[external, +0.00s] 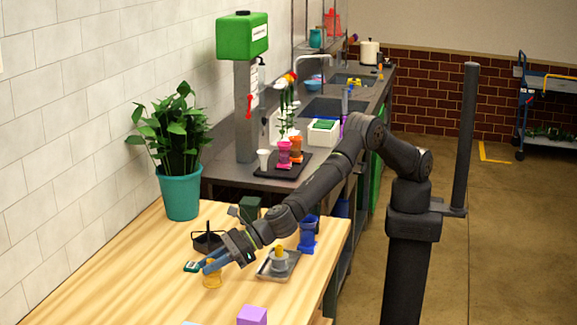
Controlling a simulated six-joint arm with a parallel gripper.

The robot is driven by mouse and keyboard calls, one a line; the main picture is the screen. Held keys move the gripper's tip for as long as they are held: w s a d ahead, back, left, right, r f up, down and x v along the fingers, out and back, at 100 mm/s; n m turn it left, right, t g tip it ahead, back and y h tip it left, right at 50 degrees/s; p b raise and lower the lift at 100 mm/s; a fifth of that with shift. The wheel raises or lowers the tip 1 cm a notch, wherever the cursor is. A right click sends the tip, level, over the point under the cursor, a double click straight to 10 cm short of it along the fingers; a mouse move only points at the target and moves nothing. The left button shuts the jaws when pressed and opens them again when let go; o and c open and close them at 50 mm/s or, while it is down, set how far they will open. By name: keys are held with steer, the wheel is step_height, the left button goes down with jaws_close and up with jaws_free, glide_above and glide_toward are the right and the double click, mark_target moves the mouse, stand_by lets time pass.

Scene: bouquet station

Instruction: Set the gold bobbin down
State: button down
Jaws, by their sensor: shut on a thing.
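The gold bobbin (212,281) is at the front left of the wooden table, right at my gripper's fingers. My gripper (211,267) is shut on it, and the fingers hide its upper part. The bobbin looks upright and low over the tabletop. I cannot tell from this view whether its base touches the wood.
A grey tray (264,276) holding a grey piece with a yellow top (280,254) stands to the right. A dark caddy (207,241), blue cup (308,232), purple block (251,315) and potted plant (181,195) are around. A small green item (192,267) is close left of the fingers.

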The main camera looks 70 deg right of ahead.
steer(key=shift+s+a+f, duration=0.3)
steer(key=shift+a+f, duration=0.1)
steer(key=shift+a, duration=0.1)
steer(key=shift+f, duration=1.85)
steer(key=shift+f, duration=0.15)
steer(key=c, duration=1.3)
jaws_free()
steer(key=shift+s+d+r, duration=0.15)
steer(key=shift+r, duration=0.1)
steer(key=v, duration=1.1)
steer(key=shift+s+d, duration=0.2)
